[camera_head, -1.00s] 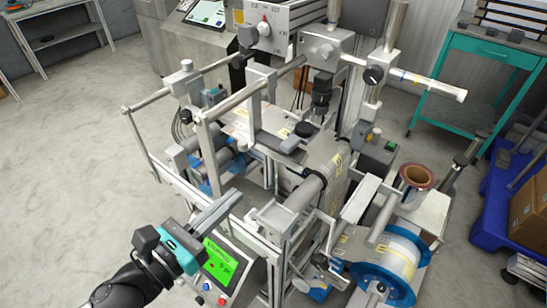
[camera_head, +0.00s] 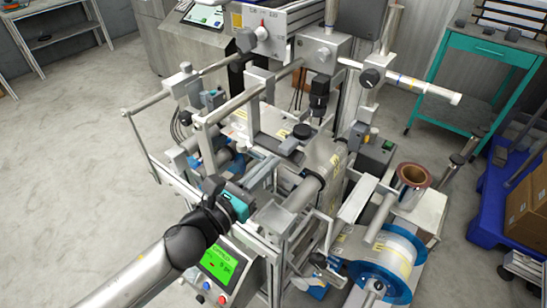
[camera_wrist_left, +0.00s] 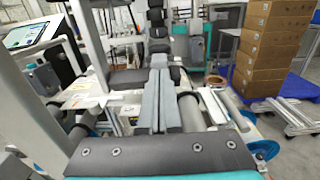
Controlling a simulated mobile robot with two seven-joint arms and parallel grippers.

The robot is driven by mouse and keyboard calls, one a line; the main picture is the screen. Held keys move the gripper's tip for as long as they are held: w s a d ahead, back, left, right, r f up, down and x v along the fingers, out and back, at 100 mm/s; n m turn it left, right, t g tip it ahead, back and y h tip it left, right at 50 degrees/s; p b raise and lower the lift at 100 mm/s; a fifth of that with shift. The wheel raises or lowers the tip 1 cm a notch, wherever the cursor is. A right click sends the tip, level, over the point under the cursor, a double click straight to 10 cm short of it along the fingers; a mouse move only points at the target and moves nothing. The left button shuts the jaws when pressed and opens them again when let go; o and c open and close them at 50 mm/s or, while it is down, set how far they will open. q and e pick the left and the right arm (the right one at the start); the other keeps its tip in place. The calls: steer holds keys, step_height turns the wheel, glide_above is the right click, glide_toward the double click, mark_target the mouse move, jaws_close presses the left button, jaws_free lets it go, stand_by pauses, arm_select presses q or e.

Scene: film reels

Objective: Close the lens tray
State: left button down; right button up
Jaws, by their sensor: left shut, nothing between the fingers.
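My left gripper (camera_head: 262,190) reaches in from the lower left over the near side of the machine. In the left wrist view its two grey fingers (camera_wrist_left: 162,76) lie together with nothing between them. A dark flat plate (camera_head: 274,143), which may be the lens tray, lies in the machine's middle under the black lens column (camera_head: 318,97). In the left wrist view a dark plate (camera_wrist_left: 128,79) shows just beyond the fingertips; I cannot tell whether they touch. I cannot tell how far the tray is open. My right gripper is not in view.
Grey rails (camera_head: 231,101) frame the machine around my arm. A green-screened panel (camera_head: 221,262) stands below my wrist. A blue-rimmed reel (camera_head: 390,270) and a brown-cored roll (camera_head: 412,176) are at right. Open floor (camera_head: 70,140) lies at left.

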mark_target(295, 138)
arm_select(q)
steer(key=shift+x, duration=0.95)
steer(key=shift+w, duration=0.1)
steer(key=x, duration=0.6)
steer(key=shift+w+d, duration=0.1)
steer(key=shift+d, duration=0.05)
steer(key=shift+r, duration=0.2)
